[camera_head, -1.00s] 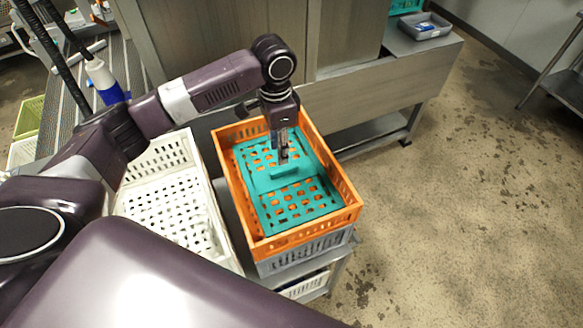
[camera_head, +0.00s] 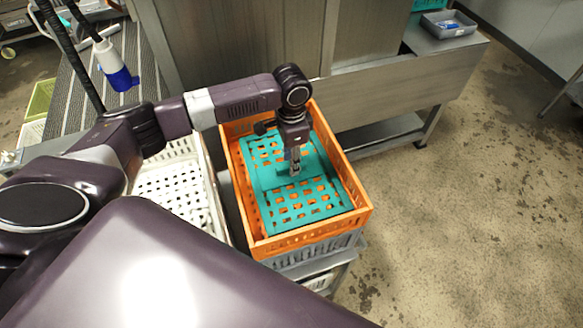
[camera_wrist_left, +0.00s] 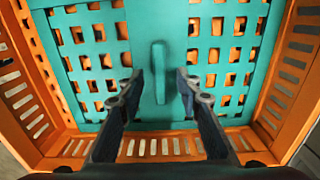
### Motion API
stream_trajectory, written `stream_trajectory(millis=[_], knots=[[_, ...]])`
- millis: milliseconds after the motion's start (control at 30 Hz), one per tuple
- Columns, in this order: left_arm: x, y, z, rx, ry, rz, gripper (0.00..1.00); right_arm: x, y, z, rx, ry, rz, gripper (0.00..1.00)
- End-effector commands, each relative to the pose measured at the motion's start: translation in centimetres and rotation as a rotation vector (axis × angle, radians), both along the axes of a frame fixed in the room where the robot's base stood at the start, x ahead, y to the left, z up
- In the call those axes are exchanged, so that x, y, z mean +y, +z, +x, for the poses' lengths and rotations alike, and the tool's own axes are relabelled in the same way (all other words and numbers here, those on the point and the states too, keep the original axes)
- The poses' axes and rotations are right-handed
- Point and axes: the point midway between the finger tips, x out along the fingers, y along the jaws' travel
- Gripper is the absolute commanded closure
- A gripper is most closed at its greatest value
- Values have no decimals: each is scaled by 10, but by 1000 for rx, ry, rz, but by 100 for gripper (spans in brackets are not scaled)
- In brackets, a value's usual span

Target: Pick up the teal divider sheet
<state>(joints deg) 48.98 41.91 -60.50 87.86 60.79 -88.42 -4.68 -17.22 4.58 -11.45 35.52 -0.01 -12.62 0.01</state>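The teal divider sheet (camera_head: 318,206) is a flat sheet with rows of holes and a raised handle in its middle. It lies inside the orange crate (camera_head: 352,192). My left gripper (camera_head: 295,172) points down at the handle from above. In the left wrist view, the sheet (camera_wrist_left: 160,20) fills much of the picture and its upright handle (camera_wrist_left: 160,72) stands between the two fingers of the gripper (camera_wrist_left: 158,82). The fingers are open, with a gap on each side of the handle. My right gripper is in neither view.
The orange crate stands on a grey crate (camera_head: 318,252). A white perforated crate (camera_head: 170,192) is close on the left. A steel cabinet with a ledge (camera_head: 400,85) stands behind, with a grey tray (camera_head: 448,23) on it. The floor at right (camera_head: 480,210) is clear.

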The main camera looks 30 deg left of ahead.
Motion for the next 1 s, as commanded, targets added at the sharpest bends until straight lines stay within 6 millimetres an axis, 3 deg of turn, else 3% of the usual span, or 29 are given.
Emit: stream_trajectory(millis=[133,367,633,1000], knots=[[0,-11,0,1,0,1,68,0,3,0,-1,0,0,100],[0,-13,0,-1,-1,1,69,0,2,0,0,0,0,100],[0,-12,0,-1,-1,0,99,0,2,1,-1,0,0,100],[0,-11,1,-4,-1,-1,100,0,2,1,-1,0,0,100]])
